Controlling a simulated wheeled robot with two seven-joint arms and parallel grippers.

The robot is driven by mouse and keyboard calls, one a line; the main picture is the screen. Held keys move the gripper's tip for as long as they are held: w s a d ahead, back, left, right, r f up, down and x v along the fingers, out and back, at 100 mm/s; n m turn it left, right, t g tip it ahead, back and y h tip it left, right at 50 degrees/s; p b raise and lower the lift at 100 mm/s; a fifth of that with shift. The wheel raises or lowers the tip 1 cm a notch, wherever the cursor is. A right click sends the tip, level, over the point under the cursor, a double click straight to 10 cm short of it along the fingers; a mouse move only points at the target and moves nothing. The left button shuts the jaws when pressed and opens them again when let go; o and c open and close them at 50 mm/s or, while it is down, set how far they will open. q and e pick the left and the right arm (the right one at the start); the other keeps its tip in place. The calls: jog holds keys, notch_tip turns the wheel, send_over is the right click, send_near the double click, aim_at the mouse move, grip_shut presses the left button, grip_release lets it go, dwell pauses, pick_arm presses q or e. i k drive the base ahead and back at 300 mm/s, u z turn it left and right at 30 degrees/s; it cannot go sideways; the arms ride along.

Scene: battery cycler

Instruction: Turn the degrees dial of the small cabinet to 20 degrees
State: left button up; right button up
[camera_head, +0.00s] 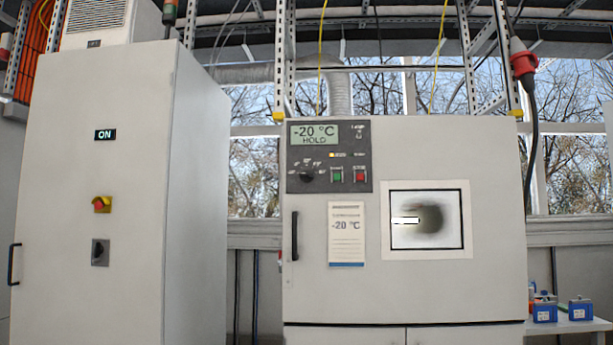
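The small cabinet (470,291) stands right of centre, light grey, with its door shut. Its dark control panel (345,185) is at the upper left of its front. The panel's display (315,134) reads "-20 °C HOLD". The black degrees dial (307,176) is below the display; its exact pointer setting is too small to read. A green button (337,175) and a red button (360,175) are right of the dial. Neither of my grippers is in view.
A tall grey cabinet (90,250) stands on the left, with an "ON" sign and a red-yellow switch (102,204). A black door handle (294,236) and a paper label (346,234) are below the panel. Blue boxes (580,309) sit on a side table at right.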

aim_at(306, 174)
jog(key=u, duration=0.4)
jog(key=i, duration=0.6)
jog(key=u, duration=0.95)
jog(key=i, duration=1.55)
jog(key=z, duration=0.7)
jog(key=i, duration=1.1)
jog(key=z, duration=0.8)
